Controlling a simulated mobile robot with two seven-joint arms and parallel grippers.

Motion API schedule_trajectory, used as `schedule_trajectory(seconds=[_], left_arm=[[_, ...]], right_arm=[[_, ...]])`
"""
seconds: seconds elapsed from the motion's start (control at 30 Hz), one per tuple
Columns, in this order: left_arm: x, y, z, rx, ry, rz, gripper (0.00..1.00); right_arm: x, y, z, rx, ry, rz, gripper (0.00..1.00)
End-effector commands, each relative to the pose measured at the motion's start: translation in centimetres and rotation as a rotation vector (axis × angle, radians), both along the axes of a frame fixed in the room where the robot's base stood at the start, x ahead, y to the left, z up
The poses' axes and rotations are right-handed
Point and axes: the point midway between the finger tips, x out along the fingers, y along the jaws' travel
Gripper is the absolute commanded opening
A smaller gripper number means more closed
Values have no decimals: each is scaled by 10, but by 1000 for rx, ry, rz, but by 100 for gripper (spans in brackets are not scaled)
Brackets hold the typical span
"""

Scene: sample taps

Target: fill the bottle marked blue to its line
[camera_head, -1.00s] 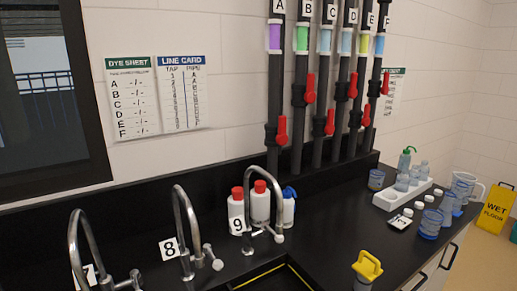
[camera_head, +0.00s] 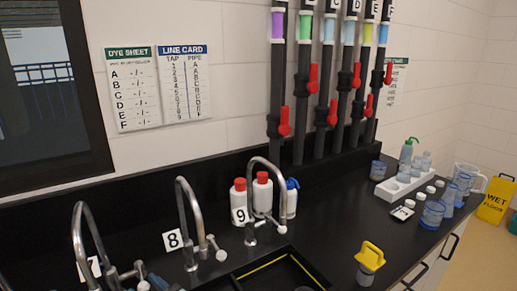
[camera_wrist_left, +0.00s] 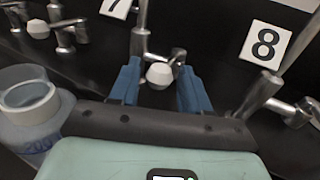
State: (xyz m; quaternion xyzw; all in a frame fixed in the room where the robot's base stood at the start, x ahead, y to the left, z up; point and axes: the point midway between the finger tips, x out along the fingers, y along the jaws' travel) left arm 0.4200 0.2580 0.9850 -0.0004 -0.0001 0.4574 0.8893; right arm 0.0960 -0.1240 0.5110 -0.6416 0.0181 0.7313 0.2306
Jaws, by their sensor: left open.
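My left gripper (camera_wrist_left: 160,88) is open, with its two blue fingers either side of the white knob (camera_wrist_left: 159,75) of the tap beside the 7 label (camera_wrist_left: 115,7). I cannot tell whether they touch it. In the head view, blue parts of the gripper show at the bottom edge by the tap 7 spout (camera_head: 80,235). A clear, open-mouthed container (camera_wrist_left: 28,108) with blurred blue markings stands at the left of the wrist view; I cannot tell if it is the bottle marked blue. My right gripper is not in view.
Taps 8 (camera_head: 185,215) and 9 (camera_head: 262,195) stand to the right, above a black sink. Red-capped bottles (camera_head: 262,190) stand behind tap 9. A white rack (camera_head: 400,188) with bottles, several beakers and a yellow-topped item (camera_head: 369,258) occupy the right counter. Pipes with red valves line the wall.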

Motion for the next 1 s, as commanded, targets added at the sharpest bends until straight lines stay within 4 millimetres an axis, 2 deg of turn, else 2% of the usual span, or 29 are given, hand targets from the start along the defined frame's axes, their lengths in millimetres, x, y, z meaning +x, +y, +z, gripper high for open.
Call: schedule_trajectory(seconds=[0.17, 0.5, 1.0], left_arm=[[4, 6, 0, 1, 1, -1, 47], [5, 6, -1, 1, 1, -1, 47], [37, -22, 1, 2, 1, -1, 47]], right_arm=[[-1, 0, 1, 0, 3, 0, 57], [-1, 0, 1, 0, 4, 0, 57], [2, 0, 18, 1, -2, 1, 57]])
